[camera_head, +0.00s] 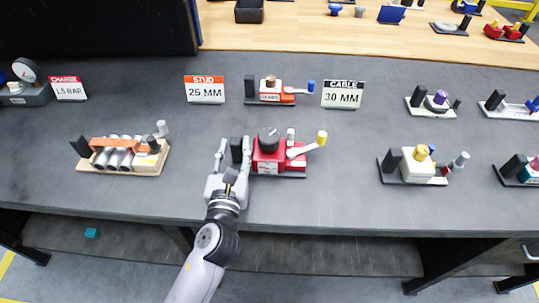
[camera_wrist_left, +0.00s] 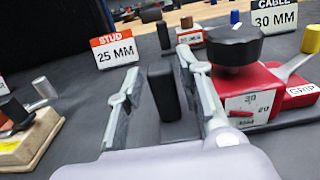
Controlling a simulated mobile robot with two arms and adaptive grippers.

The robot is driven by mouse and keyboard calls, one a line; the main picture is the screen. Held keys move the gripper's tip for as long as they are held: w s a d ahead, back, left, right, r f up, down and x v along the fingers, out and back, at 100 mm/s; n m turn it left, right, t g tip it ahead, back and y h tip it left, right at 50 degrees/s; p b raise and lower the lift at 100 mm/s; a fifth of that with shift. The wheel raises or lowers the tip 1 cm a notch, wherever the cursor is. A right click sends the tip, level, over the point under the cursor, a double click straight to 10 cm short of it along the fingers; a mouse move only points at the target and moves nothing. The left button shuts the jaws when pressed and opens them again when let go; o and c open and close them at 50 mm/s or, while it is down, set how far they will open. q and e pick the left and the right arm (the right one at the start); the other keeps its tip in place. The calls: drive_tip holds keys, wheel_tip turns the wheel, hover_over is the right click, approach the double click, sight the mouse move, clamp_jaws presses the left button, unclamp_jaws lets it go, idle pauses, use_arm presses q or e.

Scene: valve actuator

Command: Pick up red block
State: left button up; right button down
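A red block (camera_head: 268,158) with a black knob on top and a white dial label on its front stands on a dark base in the middle of the grey table. It also shows in the right half of the left wrist view (camera_wrist_left: 238,88). A black upright post (camera_wrist_left: 164,92) stands just left of it. My left gripper (camera_head: 233,152) is open, its fingers pointing away over the table on either side of the black post. In the left wrist view the right finger lies between the post and the red block. No grip on either shows. My right gripper is out of view.
A smaller red-and-white device (camera_head: 271,91) stands behind, between the STUD card (camera_head: 205,89) and the CABLE card (camera_head: 342,95). A lever with a yellow tip (camera_head: 322,137) sticks out right of the red block. A wooden-based fixture (camera_head: 122,155) stands left. Table between is clear.

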use_arm(q)
drive_tip(key=w, duration=0.3)
drive_tip(key=shift+c, duration=0.3)
clamp_jaws()
idle(0.5)
drive_tip(key=shift+r, duration=0.1)
